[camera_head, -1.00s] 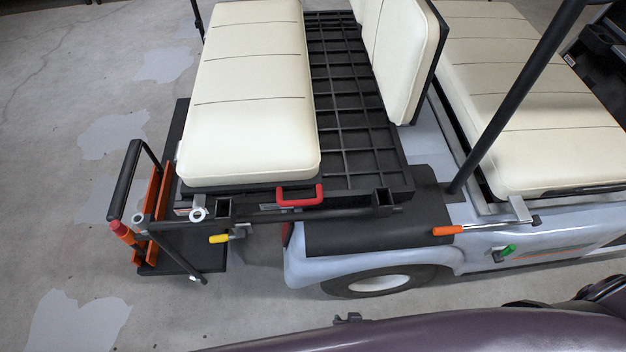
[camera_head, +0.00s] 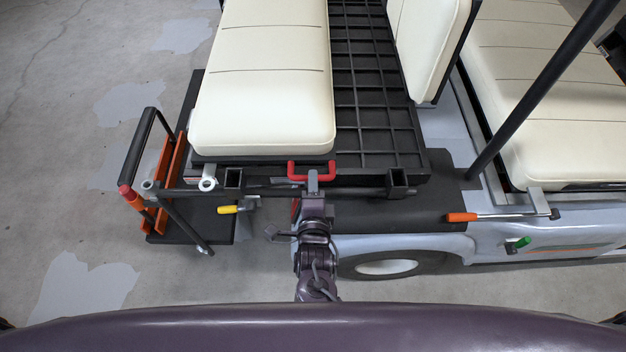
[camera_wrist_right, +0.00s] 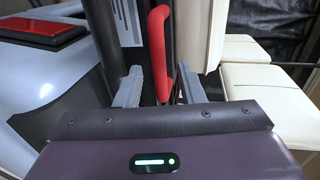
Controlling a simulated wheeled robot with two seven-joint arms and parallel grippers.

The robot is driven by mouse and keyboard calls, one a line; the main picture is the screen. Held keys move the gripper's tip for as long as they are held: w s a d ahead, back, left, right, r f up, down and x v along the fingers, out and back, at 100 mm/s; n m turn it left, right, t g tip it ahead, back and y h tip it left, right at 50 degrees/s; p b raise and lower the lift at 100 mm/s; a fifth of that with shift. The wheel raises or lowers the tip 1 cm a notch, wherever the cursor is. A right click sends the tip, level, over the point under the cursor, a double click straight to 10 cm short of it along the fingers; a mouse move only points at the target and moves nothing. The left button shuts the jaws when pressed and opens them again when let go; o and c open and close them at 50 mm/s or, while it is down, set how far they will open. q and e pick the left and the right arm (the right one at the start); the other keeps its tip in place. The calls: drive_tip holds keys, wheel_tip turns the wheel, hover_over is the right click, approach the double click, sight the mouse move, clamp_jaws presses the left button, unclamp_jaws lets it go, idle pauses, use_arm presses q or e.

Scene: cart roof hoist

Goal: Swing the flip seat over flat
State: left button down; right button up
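The flip seat (camera_head: 262,85) is a cream cushion lying beside a black gridded panel (camera_head: 375,110) on the back of the cart. A red U-shaped handle (camera_head: 325,172) sits at its near end. My right gripper (camera_head: 313,178) is at this handle. In the right wrist view, the red handle (camera_wrist_right: 157,45) stands between the two grey fingers of my right gripper (camera_wrist_right: 160,87). The fingers are apart, with a visible gap on each side of the handle. My left gripper is out of view.
A cream backrest (camera_head: 428,40) stands right of the panel. An orange-handled lever (camera_head: 462,217), a green knob (camera_head: 521,242) and a yellow-handled lever (camera_head: 228,209) are on the near side. An orange rack (camera_head: 168,180) with a black bar is at left. A black post (camera_head: 540,90) slants up at right.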

drive_tip(key=shift+x, duration=0.8)
clamp_jaws()
